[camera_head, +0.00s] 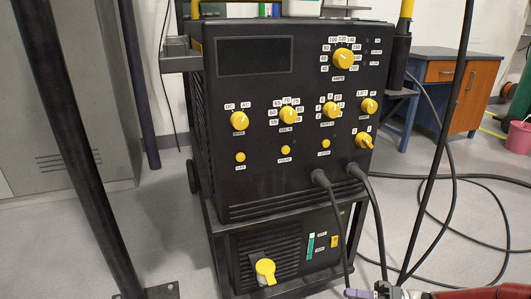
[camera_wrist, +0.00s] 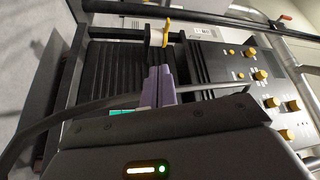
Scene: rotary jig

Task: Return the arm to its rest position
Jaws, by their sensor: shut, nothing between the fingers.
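My gripper (camera_wrist: 157,70) shows in the wrist view with its two purple fingers together and nothing between them. Its fingers point toward the lower part of the black machine, and a gap to the yellow rotary switch (camera_wrist: 166,34) shows in the picture. In the head view a purple part of my gripper (camera_head: 358,293) shows at the bottom edge; most of the arm is out of frame. The same yellow rotary switch (camera_head: 265,270) sits on the machine's lower panel, to the left of my gripper. The machine (camera_head: 220,150) stands upright with a dark display and several yellow knobs.
Black cables (camera_head: 375,215) hang from the machine's front and run over the floor on the right. A dark post (camera_head: 85,150) stands at the left. A grey cabinet (camera_head: 65,100) and a blue and orange desk (camera_head: 452,85) stand behind. Grey floor shows at the lower left.

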